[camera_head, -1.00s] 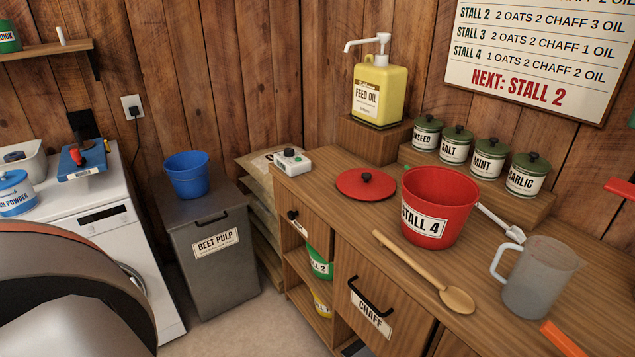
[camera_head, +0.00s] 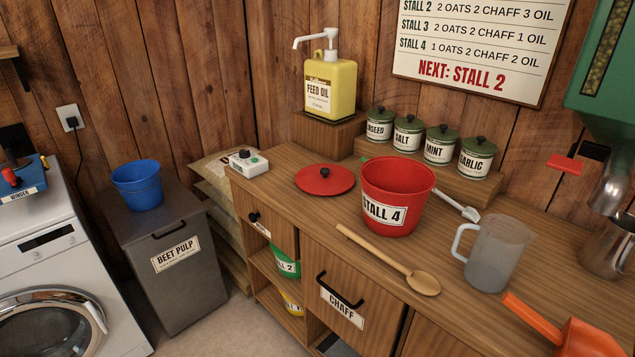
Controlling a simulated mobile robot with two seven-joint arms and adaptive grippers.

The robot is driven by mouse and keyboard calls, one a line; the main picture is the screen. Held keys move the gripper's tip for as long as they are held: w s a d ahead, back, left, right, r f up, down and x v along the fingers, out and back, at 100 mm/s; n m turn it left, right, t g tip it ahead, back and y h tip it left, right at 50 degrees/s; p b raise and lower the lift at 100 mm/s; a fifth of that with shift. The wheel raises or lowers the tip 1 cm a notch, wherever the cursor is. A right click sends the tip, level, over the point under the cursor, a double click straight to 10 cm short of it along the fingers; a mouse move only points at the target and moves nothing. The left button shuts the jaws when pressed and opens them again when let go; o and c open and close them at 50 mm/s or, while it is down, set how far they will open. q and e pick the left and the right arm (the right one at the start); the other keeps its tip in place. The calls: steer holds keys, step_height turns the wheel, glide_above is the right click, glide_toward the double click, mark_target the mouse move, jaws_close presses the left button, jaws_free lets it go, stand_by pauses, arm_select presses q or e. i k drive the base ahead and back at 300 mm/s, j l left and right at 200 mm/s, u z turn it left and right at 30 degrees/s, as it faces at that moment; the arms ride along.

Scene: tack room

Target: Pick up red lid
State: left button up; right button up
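The red lid (camera_head: 325,179) lies flat on the wooden counter (camera_head: 290,157), with its dark knob facing up. It is left of the red bucket labelled STALL 4 (camera_head: 397,197), with a small gap between them. Nothing covers the lid. Neither of my grippers shows in the head view.
A white box with a dark knob (camera_head: 248,162) sits left of the lid. The yellow feed oil pump bottle (camera_head: 331,88) stands on a wooden block behind it. A wooden spoon (camera_head: 388,260), a clear jug (camera_head: 495,253) and an orange scoop (camera_head: 570,333) lie to the right.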

mark_target(323, 179)
steer(key=z, duration=0.35)
steer(key=i+j+z, duration=0.1)
steer(key=z, duration=0.25)
steer(key=j+z, duration=0.15)
steer(key=z, duration=0.25)
steer(key=j+z, duration=0.3)
steer(key=j, duration=0.15)
steer(key=j+z, duration=0.55)
steer(key=j, duration=0.85)
steer(key=k, duration=0.05)
